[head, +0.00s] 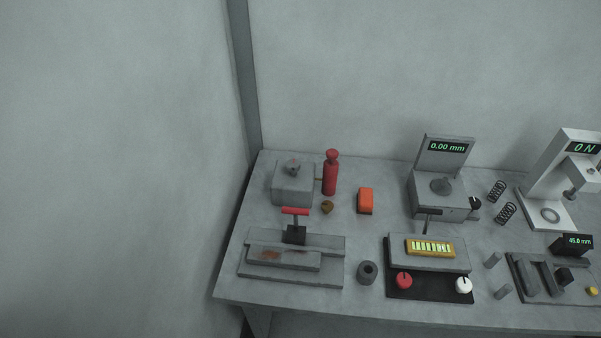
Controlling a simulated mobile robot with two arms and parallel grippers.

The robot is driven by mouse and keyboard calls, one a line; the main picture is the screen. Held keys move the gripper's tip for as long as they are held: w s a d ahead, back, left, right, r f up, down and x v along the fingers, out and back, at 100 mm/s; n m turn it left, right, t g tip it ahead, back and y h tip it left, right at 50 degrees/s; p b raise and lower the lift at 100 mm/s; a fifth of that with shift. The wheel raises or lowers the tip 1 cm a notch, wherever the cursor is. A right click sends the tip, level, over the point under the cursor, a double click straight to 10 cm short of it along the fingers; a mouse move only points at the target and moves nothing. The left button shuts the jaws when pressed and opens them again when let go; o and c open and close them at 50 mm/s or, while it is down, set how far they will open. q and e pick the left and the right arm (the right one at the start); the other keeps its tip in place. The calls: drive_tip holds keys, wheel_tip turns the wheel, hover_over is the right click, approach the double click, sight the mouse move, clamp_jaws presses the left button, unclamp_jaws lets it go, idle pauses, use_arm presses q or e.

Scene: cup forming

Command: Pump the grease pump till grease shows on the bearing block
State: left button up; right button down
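The grease pump (330,179) appears to be the upright red cylinder with a wider red cap, at the back left of the table. A thin brass-coloured line seems to join it to the grey bearing block (291,187) on its left. A small rounded grey fitting sits on top of the block. I cannot make out any grease on the block at this size. Neither of my grippers is in view.
On the grey table (225,283) are an orange box (365,200), a small brown piece (327,207), a red-handled fixture (333,245), a dark ring (367,272) and a 0.00 mm gauge (438,187). More instruments and springs stand to the right. Walls close off the left and back.

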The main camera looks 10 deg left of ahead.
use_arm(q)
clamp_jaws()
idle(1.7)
